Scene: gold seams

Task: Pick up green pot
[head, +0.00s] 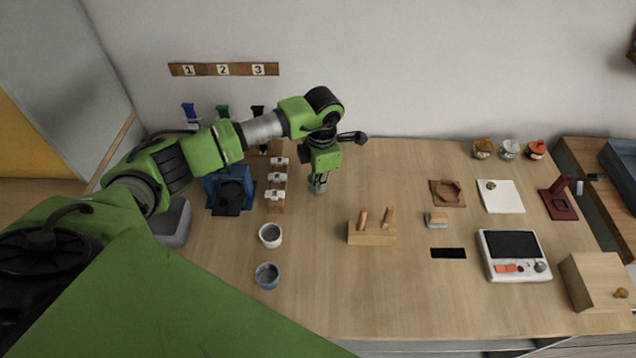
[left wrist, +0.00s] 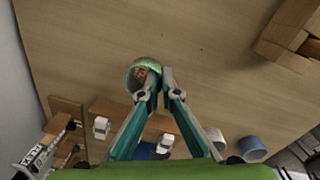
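The green pot (left wrist: 147,65) is a small round cup with a pale green rim and something brown inside. In the head view the pot (head: 317,187) is mostly covered by my left gripper (head: 318,177), which points straight down at it. In the left wrist view the tips of my left gripper (left wrist: 160,77) are close together at the pot's right edge. One finger overlaps the pot's opening and the other is just outside the rim. I cannot tell whether they press on the wall. My right gripper is not in view.
A white cup (head: 270,235) and a blue-grey cup (head: 267,276) stand at the front left. A wooden rack with white pieces (head: 276,186) is left of the gripper. A wooden block with two pegs (head: 372,238) is to the right. Open table lies between the gripper and the block.

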